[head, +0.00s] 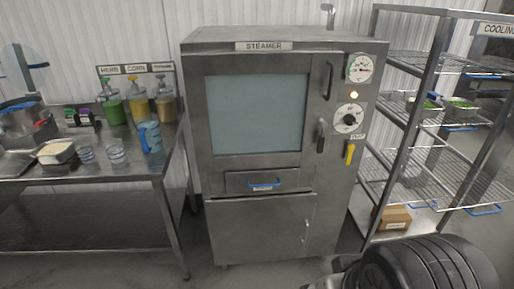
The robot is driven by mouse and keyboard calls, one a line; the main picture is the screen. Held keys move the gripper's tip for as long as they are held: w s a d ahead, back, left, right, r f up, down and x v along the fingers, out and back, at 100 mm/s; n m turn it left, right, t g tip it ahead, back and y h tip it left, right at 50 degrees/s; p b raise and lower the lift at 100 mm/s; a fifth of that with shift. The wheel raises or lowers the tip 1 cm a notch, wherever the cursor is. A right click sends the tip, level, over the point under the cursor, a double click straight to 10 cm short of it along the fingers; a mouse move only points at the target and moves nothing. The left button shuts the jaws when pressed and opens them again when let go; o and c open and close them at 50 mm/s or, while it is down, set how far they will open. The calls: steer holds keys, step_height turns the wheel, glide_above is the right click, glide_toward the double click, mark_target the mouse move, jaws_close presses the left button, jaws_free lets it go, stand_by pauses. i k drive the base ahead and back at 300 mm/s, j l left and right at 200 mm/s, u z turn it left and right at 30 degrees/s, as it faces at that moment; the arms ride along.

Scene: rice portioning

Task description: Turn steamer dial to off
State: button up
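The steamer (195,130) is a tall steel cabinet in the middle of the head view, with its window door closed. Its dial (349,118) is a white round plate with a black knob, on the right side of the front panel. The dial's markings are too small to read, so I cannot tell its setting. A round gauge (359,68) sits higher up. Black and grey parts of my arm show at the bottom right, below and apart from the dial. My gripper's fingers are not visible.
A yellow lever (349,152) hangs just below the dial. A door latch (320,135) protrudes to its left. A wire cooling rack (420,125) stands close on the right. A steel table (95,175) with pump bottles and cups is on the left.

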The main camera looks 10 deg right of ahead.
mark_target(349, 120)
steer(key=i+l+z, duration=0.4)
steer(key=i+z, duration=0.2)
steer(key=i, duration=0.25)
